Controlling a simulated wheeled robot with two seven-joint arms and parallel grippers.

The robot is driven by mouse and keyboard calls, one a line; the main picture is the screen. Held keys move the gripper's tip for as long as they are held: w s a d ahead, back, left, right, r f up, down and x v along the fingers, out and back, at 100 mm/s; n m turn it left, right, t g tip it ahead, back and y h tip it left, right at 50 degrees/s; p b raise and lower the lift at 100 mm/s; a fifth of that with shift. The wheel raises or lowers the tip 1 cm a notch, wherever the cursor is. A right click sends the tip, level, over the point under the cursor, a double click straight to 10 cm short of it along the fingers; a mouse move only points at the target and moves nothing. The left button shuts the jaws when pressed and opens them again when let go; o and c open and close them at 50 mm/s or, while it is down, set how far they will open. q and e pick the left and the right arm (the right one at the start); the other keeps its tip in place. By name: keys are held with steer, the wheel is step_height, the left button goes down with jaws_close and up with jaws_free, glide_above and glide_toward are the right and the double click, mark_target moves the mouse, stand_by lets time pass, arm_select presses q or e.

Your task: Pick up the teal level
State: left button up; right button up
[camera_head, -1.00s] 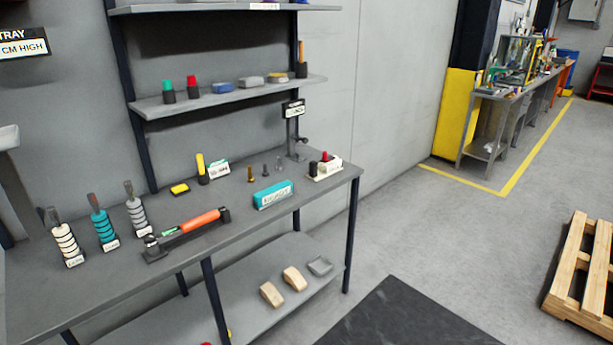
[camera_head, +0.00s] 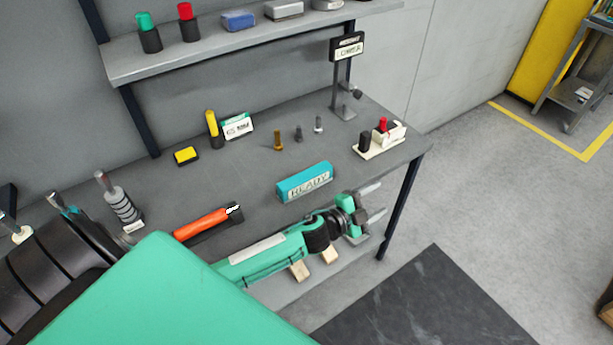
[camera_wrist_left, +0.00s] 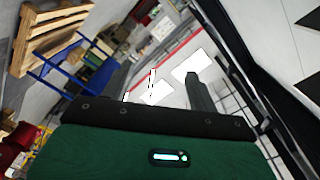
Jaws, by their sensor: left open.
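The teal level (camera_head: 305,183) is a teal, box-shaped block with a white lettered label on its front. It lies on the grey bench, right of the orange-handled tool. My left gripper (camera_head: 377,201) is open and empty, to the right of the level and nearer the camera, by the bench's front edge. It is apart from the level. In the left wrist view the two fingers (camera_wrist_left: 160,88) are spread with nothing between them, and the level is not seen. My right gripper is not in view.
The bench (camera_head: 240,170) holds an orange-handled tool (camera_head: 202,224) left of the level, small bolts (camera_head: 278,140) behind it, and a white holder (camera_head: 381,140) with red and black pieces to its right. A signpost (camera_head: 345,80) stands at the back. A shelf (camera_head: 200,53) hangs above.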

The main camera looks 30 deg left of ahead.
arm_select(q)
steer(key=s+d+r+m+g+h, duration=0.1)
steer(key=d+r+m+g+h, duration=0.15)
steer(key=r+m+h, duration=0.35)
steer(key=s+d+r+m+g+h, duration=0.1)
steer(key=d+r+m+h, duration=0.1)
steer(key=d+r+m, duration=0.45)
steer(key=m+g+y+p, duration=0.4)
steer(key=m+g+y, duration=0.85)
steer(key=y, duration=0.25)
glide_above(305, 175)
step_height(305, 175, down, 7)
steer(key=shift+s, duration=0.1)
steer(key=shift+f+p, duration=0.4)
steer(key=shift+f, duration=0.05)
step_height(305, 175, down, 3)
steer(key=shift+f+p, duration=0.15)
steer(key=shift+p, duration=0.8)
steer(key=shift+f, duration=0.6)
steer(key=shift+w, duration=0.2)
steer(key=c, duration=1.3)
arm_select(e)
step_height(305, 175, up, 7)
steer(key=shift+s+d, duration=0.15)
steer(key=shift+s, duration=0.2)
